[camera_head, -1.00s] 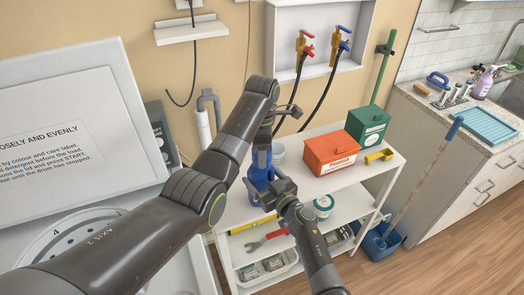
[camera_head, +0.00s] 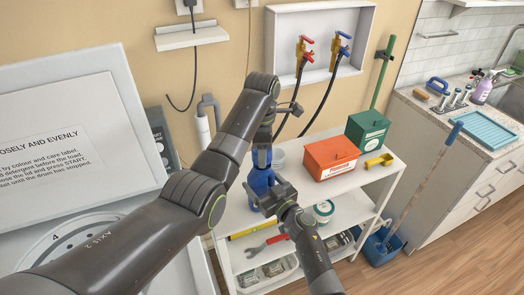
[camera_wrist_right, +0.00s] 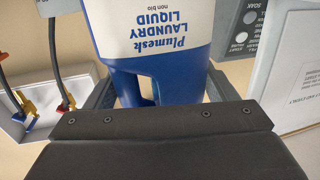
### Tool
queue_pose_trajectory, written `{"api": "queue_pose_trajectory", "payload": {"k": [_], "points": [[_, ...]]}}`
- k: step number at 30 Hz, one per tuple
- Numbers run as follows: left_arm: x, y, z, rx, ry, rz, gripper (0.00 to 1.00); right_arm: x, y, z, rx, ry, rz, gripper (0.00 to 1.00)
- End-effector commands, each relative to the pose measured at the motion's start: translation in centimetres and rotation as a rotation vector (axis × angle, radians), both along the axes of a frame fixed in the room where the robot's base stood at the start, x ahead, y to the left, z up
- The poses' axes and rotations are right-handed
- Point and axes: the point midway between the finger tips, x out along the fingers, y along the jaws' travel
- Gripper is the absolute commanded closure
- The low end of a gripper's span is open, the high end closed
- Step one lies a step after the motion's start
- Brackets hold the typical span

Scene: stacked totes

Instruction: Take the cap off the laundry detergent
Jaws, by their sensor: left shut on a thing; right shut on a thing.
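The laundry detergent is a blue bottle (camera_head: 261,181) with a white label, upright on the white shelf unit's top. In the right wrist view the bottle (camera_wrist_right: 150,72) appears upside down, its label reading "Plumesh LAUNDRY LIQUID". My right gripper (camera_head: 264,196) is shut on the bottle's lower body, with its fingers on either side. My left gripper (camera_head: 262,147) is above the bottle and shut on the cap, a blue piece (camera_head: 262,159) just under its fingers. The cap is mostly hidden, and I cannot tell whether it touches the neck.
A white tub (camera_head: 279,158) stands behind the bottle. Tools lie on the lower shelf (camera_head: 268,240). A washing machine (camera_head: 80,130) fills the left.

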Motion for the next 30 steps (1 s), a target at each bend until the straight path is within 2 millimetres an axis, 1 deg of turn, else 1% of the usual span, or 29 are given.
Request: {"api": "queue_pose_trajectory", "payload": {"k": [5, 9, 12, 18, 19, 24, 30], "points": [[0.1, 0.1, 1.1, 0.002, -0.004, 0.001, 0.77, 0.0, -0.1, -0.1, -0.002, 0.002, -0.002, 0.85], [0.1, 0.1, 2.9, 0.002, -0.005, 0.001, 0.77, 0.0, -0.1, -0.1, -0.002, 0.002, -0.002, 0.85], [0.1, 0.1, 3.9, 0.001, -0.002, 0.001, 0.77, 0.0, -0.1, -0.1, -0.002, 0.002, -0.002, 0.85], [0.0, 0.0, 4.0, 0.000, 0.000, 0.001, 0.77, 0.0, -0.1, -0.1, -0.003, 0.001, -0.001, 0.85], [0.0, 0.0, 4.0, 0.000, 0.000, 0.001, 0.77, 0.0, -0.1, -0.1, -0.003, 0.001, -0.001, 0.20], [0.0, 0.0, 4.0, 0.000, 0.000, 0.000, 0.77, 0.0, -0.1, -0.1, -0.002, 0.001, -0.001, 0.00], [0.0, 0.0, 4.0, 0.000, 0.001, 0.000, 0.77, 0.0, 0.0, 0.0, -0.001, 0.001, 0.000, 0.00]]}}
